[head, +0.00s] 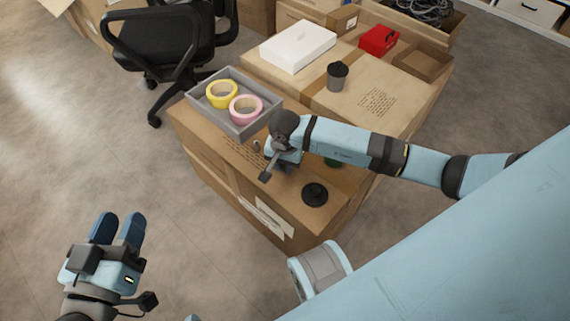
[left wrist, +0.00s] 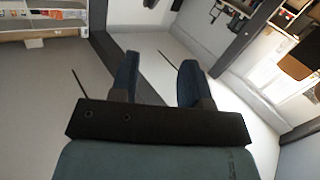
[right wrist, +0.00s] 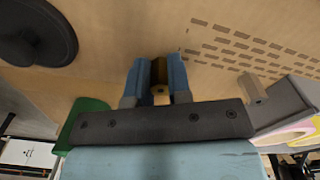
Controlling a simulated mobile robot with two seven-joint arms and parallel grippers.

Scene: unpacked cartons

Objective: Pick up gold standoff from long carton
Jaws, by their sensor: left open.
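The long carton (head: 225,165) stands in the middle of the head view. My right gripper (head: 287,165) reaches down to its top; the arm hides the fingertips there. In the right wrist view, the gold standoff (right wrist: 160,73) sits between the fingers of my right gripper (right wrist: 158,78), with both fingers against its sides. Whether it touches the carton top is unclear. A second small tan cylinder (right wrist: 253,88) stands beside the grey tray. My left gripper (head: 118,228) is open and empty over the floor; its parted fingers also show in the left wrist view (left wrist: 155,80).
On the long carton are a grey tray (head: 197,99) with yellow (head: 213,103) and pink (head: 236,116) tape rolls, a black round part (head: 315,194) and a green item (head: 333,162). Behind stands another carton (head: 400,100) with a white box (head: 298,46), dark cup (head: 337,76) and red item (head: 379,40).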

